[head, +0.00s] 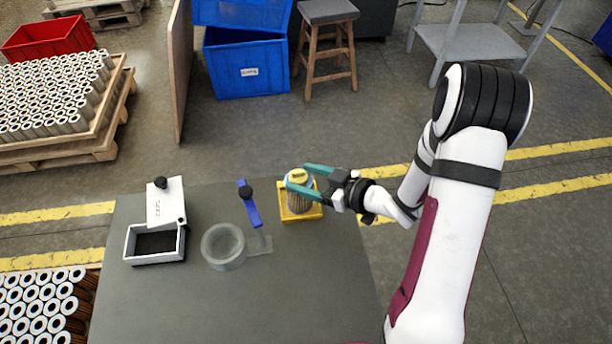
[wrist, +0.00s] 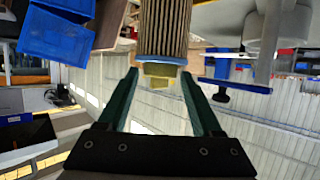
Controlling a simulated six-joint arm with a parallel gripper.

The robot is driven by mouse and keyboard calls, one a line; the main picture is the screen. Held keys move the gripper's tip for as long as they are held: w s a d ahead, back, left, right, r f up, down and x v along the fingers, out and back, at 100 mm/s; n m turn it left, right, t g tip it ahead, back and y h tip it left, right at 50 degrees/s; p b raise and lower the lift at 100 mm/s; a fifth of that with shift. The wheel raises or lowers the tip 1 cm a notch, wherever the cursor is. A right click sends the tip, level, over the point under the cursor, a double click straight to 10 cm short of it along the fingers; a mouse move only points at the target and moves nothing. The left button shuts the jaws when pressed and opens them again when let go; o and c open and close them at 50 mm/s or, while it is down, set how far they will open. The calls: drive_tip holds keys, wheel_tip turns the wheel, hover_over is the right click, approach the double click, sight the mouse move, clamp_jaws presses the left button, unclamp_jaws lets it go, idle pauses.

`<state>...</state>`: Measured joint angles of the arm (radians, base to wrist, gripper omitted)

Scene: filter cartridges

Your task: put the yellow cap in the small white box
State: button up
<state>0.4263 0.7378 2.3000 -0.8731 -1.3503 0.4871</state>
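The yellow cap (head: 298,175) sits on top of a pleated filter cartridge (head: 299,200), which stands upright in a yellow square holder (head: 287,214). My gripper (head: 296,177) reaches in from the right, its two green fingers apart at the cap's height. In the wrist view, the cap (wrist: 160,72) shows between the open fingertips (wrist: 159,75), with visible gaps on both sides; the cartridge (wrist: 164,28) extends beyond it. The small white box (head: 155,259) stands at the left of the table, its dark inside visible and empty. Its white lid (head: 168,206) is raised at the back.
A clear round housing (head: 223,247) stands between the box and the cartridge. A blue lever (head: 250,208) with a black knob is behind it. The front of the grey table (head: 240,305) is clear. Pallets of cartridges (head: 55,95) stand off the table.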

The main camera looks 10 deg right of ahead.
drive_tip(key=shift+o, duration=0.6)
drive_tip(key=r+v, duration=0.1)
drive_tip(key=v, duration=1.4)
drive_tip(key=w+d+r+m+g+h, duration=0.1)
drive_tip(key=w+d+r+m+h, duration=0.25)
drive_tip(key=d+m+h, duration=0.7)
drive_tip(key=s+a+m+g+h, duration=0.2)
drive_tip(key=s+a+g, duration=0.2)
drive_tip(key=s, duration=0.5)
drive_tip(key=a, duration=0.2)
drive_tip(key=shift+a+r+g, duration=0.3)
drive_tip(key=shift+a+r, duration=0.05)
drive_tip(key=shift+o, duration=0.6)
drive_tip(key=s+a+r+m+g+y, duration=0.1)
drive_tip(key=s+a+g+y, duration=0.3)
drive_tip(key=s+a, duration=0.8)
drive_tip(key=shift+s+a+m+y, duration=0.2)
drive_tip(key=shift+a+m+y, duration=0.25)
drive_tip(key=shift+a, duration=0.65)
